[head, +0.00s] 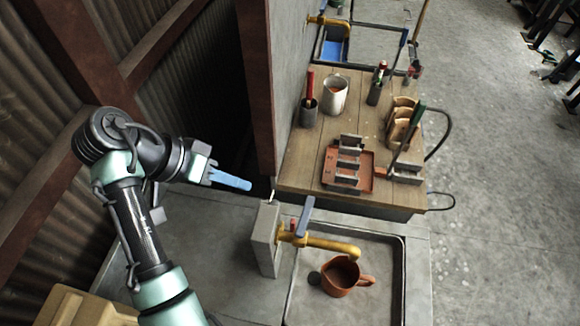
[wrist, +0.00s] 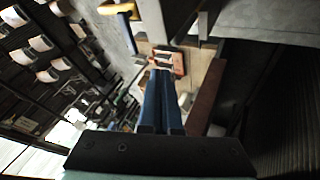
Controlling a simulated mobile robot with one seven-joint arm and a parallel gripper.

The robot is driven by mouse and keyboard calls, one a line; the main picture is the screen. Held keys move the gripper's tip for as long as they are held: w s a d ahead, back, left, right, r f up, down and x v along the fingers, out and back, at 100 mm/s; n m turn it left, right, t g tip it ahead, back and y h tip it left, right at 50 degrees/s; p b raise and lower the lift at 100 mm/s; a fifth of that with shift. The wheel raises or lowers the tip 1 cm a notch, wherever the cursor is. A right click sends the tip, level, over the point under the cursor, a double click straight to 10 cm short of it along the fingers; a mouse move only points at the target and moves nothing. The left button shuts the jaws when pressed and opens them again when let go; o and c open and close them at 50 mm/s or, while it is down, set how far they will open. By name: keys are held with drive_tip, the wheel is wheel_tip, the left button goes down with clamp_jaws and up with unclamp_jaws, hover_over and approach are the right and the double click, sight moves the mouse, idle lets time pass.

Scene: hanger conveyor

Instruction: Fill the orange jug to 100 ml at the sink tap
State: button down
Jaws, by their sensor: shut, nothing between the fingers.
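The orange jug (head: 338,283) stands upright in the sink basin (head: 383,300), below the spout of the brass tap (head: 335,245). Its handle points right. Its inside looks dark, and I cannot read a water level. No stream of water shows at the spout. The tap has a blue-grey lever (head: 305,214) on top, slanting up and back. My gripper (head: 232,182) is shut and empty, left of and behind the tap, apart from lever and jug. Its two blue fingers lie together in the wrist view (wrist: 161,95). The jug is not clear in the wrist view.
A grey block (head: 264,240) stands behind the tap, and a brown post (head: 257,90) rises close right of my gripper. A wooden table (head: 300,165) beyond the sink holds a white jug (head: 335,95), a red tray (head: 368,180) and tool holders. A second tap (head: 328,21) is farther back.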

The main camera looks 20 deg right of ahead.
drive_tip(key=x, duration=0.9)
drive_tip(key=shift+s+d, duration=0.25)
drive_tip(key=shift+s, duration=0.1)
drive_tip(key=shift+s+d+f+p, duration=0.2)
drive_tip(key=shift+s+d+p, duration=0.4)
drive_tip(key=shift+d+p, duration=0.2)
drive_tip(key=shift+s+d+f+p, duration=0.15)
drive_tip(key=shift+s+d+p, duration=0.5)
drive_tip(key=shift+d+p, duration=0.15)
